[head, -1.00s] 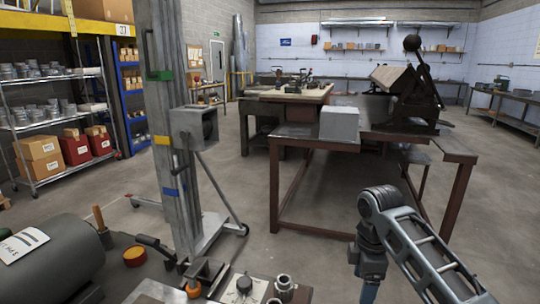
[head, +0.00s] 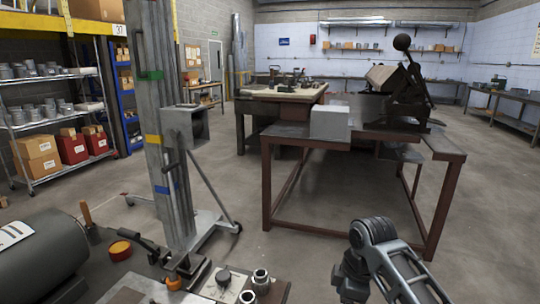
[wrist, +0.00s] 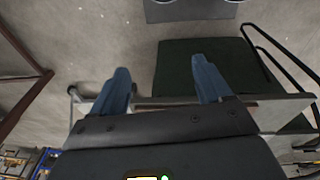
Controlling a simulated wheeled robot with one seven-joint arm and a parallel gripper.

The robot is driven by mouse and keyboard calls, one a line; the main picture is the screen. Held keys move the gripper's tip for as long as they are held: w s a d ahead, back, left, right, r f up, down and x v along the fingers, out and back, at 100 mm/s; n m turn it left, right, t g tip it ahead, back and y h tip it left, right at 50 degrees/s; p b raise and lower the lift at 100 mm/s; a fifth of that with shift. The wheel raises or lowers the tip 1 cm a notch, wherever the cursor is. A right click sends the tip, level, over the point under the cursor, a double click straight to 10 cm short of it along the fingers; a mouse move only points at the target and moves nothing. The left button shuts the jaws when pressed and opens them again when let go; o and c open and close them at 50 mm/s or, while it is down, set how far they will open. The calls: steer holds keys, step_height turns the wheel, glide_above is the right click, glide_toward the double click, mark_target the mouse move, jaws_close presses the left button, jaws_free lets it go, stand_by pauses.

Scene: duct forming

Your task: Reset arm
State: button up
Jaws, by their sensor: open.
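My gripper (wrist: 162,84) shows in the wrist view with its two blue fingers spread wide apart and nothing between them. Beyond the fingers are the concrete floor and a dark green flat surface (wrist: 185,62). In the head view my arm is folded at the lower right, in front of the brown-legged bench (head: 268,185). The fingertips are out of sight or cannot be made out there.
A grey metal lift column (head: 160,130) on splayed legs stands left of the bench. A bench at the lower left holds a dark cylinder (head: 45,262) and small tools. A light grey box (head: 330,123) and a lever machine (head: 405,95) sit on the brown-legged bench. Open floor lies between.

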steer(key=s+a+f+m+t+y, duration=0.2)
steer(key=s+a+f, duration=0.3)
steer(key=a+f, duration=0.15)
steer(key=s+a+f+m+t+y, duration=0.1)
steer(key=s+a+f+m+t, duration=0.15)
steer(key=s, duration=0.55)
steer(key=s+a+f+m+t, duration=0.1)
steer(key=s+a+m+t, duration=0.2)
steer(key=s, duration=0.5)
steer(key=s+d+r+m+t+h, duration=0.2)
steer(key=s+d+r+m, duration=0.2)
steer(key=s+d+r, duration=0.5)
steer(key=s+d+r+m+t+h, duration=0.2)
steer(key=s+d+r+m+t, duration=0.15)
steer(key=s, duration=0.95)
steer(key=s+d+r+t, duration=0.1)
steer(key=s+d+r, duration=0.3)
steer(key=r, duration=0.5)
steer(key=shift+s+r, duration=0.3)
steer(key=shift+s, duration=0.3)
